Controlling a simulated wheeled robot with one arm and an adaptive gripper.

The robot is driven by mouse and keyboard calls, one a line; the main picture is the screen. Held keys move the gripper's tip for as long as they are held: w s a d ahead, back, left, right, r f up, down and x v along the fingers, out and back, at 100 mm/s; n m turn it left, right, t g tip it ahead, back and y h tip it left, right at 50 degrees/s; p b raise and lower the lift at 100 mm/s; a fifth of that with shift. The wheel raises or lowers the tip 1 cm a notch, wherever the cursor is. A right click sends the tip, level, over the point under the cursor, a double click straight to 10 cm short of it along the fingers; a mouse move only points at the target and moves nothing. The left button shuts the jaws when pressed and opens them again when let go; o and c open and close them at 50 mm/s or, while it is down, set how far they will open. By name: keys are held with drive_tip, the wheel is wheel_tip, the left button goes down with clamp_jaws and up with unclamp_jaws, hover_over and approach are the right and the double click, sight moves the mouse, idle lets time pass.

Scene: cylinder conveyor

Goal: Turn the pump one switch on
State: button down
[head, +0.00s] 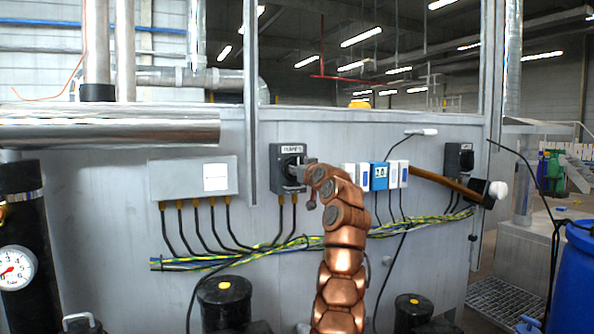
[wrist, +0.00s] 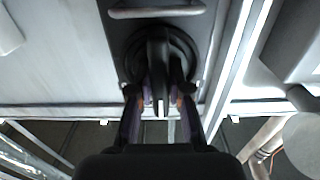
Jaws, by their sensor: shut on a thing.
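The pump switch is a dark grey box (head: 281,150) on the grey panel, with a white label at its top whose small lettering I cannot read surely. My gripper (head: 297,172) is at the front of this box and covers part of it. In the wrist view the black rotary knob (wrist: 157,50) sits on a round black base, with its handle along the picture's vertical. My gripper (wrist: 159,92) is shut on the knob handle, one finger on each side. The fingertips partly hide the handle's lower end.
A second dark switch box (head: 459,158) is mounted further right. A grey junction box (head: 194,179) with several cables is to the left. White and blue modules (head: 379,176) sit just right of my gripper. A brown bar (head: 445,184) sticks out beyond them. A blue barrel (head: 575,275) stands at right.

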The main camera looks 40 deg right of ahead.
idle(0.4)
drive_tip(key=c, duration=1.1)
unclamp_jaws()
drive_tip(key=shift+s, duration=0.1)
drive_tip(key=v, duration=1.1)
drive_tip(key=shift+s+a, duration=0.15)
drive_tip(key=shift+s, duration=0.2)
